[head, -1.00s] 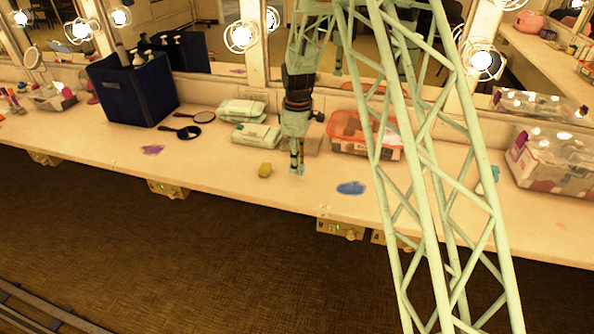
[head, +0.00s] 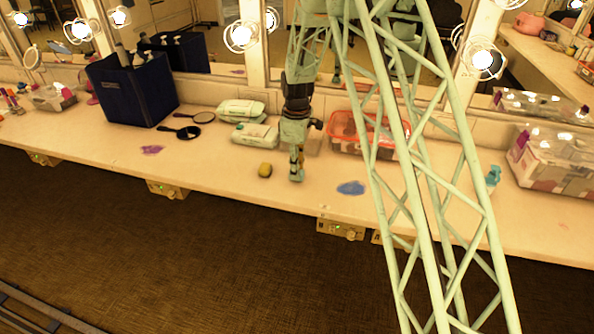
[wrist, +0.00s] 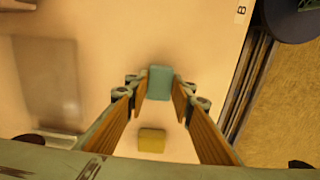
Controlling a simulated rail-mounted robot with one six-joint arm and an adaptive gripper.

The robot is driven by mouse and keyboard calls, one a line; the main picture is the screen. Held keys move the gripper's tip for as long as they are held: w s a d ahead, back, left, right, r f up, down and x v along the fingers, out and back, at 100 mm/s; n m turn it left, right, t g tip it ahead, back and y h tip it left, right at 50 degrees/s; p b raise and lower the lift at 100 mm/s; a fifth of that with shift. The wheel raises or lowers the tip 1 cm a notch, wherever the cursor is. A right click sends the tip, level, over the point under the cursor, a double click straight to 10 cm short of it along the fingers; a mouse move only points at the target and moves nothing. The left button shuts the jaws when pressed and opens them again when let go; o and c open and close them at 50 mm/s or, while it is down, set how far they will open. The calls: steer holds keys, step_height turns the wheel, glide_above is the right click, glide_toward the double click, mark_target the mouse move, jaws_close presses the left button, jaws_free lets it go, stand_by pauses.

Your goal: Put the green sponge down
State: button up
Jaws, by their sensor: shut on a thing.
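The green sponge (wrist: 159,82) is a small blue-green block between the fingertips of my gripper (wrist: 160,88) in the wrist view. My gripper is shut on it. In the head view my gripper (head: 296,170) points down over the pale counter (head: 225,172), with the green sponge (head: 296,178) at its tip. I cannot tell whether the sponge touches the counter. A yellow sponge (head: 265,170) lies on the counter just left of my gripper, apart from it; it also shows in the wrist view (wrist: 152,140).
A blue patch (head: 351,188) lies right of my gripper. Green-and-white packs (head: 255,134) and a red-rimmed bin (head: 345,138) stand behind. Hand mirrors (head: 187,132) and a dark blue box (head: 130,92) are to the left. The counter's front edge is close.

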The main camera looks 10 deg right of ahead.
steer(key=shift+f, duration=0.15)
steer(key=o, duration=0.9)
step_height(320, 180, up, 12)
steer(key=shift+r+p, duration=0.2)
steer(key=shift+p, duration=0.9)
steer(key=shift+r, duration=0.1)
